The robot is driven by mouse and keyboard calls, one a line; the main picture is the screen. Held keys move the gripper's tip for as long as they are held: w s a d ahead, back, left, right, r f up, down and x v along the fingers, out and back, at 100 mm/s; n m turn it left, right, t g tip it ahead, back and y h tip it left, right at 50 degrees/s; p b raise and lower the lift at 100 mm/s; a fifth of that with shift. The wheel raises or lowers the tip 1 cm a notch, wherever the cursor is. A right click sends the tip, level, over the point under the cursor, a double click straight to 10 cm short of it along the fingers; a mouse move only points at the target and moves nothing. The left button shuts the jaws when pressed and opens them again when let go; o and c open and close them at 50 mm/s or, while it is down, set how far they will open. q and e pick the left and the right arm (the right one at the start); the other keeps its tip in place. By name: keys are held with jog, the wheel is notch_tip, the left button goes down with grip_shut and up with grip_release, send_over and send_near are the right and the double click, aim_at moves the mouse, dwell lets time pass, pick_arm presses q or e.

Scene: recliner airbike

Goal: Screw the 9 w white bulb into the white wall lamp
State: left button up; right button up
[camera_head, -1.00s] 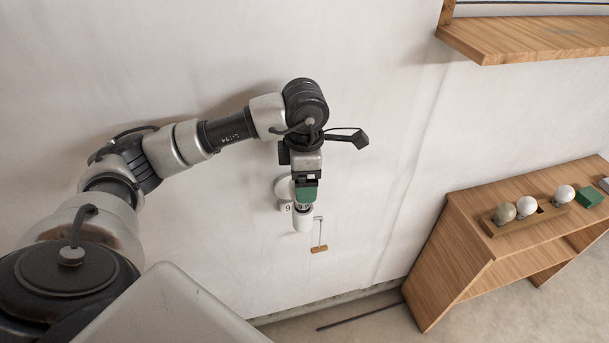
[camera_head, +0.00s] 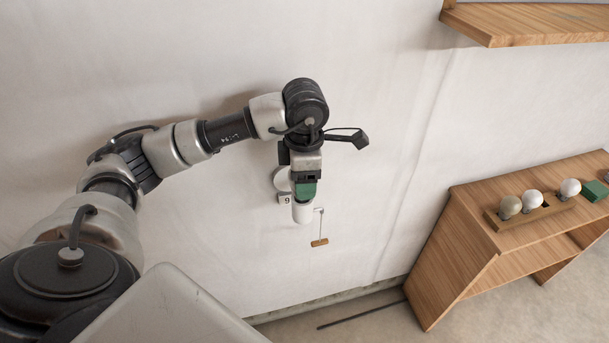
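The white wall lamp is a round base (camera_head: 282,180) on the wall with a white cylindrical cup (camera_head: 303,213) in front of it. A small tag reading "9" (camera_head: 285,199) shows beside the cup. My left gripper (camera_head: 305,196) points down with its green-faced fingers right at the cup's upper end. No bulb shows at the fingertips; the fingers and cup hide what is between them, so I cannot tell whether they are open or shut. Three bulbs stand in a wooden rack: a yellowish one (camera_head: 510,207), a white one (camera_head: 532,200) and another pale one (camera_head: 570,188). My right gripper is out of view.
The rack (camera_head: 519,218) sits on a wooden table (camera_head: 480,205) at the right and has a gap between its bulbs. A green block (camera_head: 594,190) lies beside it. A wooden pull handle (camera_head: 319,243) hangs below the lamp. A wooden shelf (camera_head: 530,30) juts out at upper right.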

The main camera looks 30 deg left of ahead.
pick_arm(q)
jog(key=c, duration=0.4)
jog(key=shift+f, duration=0.1)
jog(key=m+b, duration=0.3)
jog(key=m, duration=0.1)
jog(key=m+b, duration=0.3)
jog(key=m, duration=0.2)
jog(key=shift+s+f+b, duration=0.15)
jog(key=shift+b, duration=0.25)
jog(key=shift+m, duration=0.7)
jog(key=shift+r+m+b, duration=0.25)
jog(key=shift+m+b, duration=0.05)
jog(key=shift+m, duration=0.2)
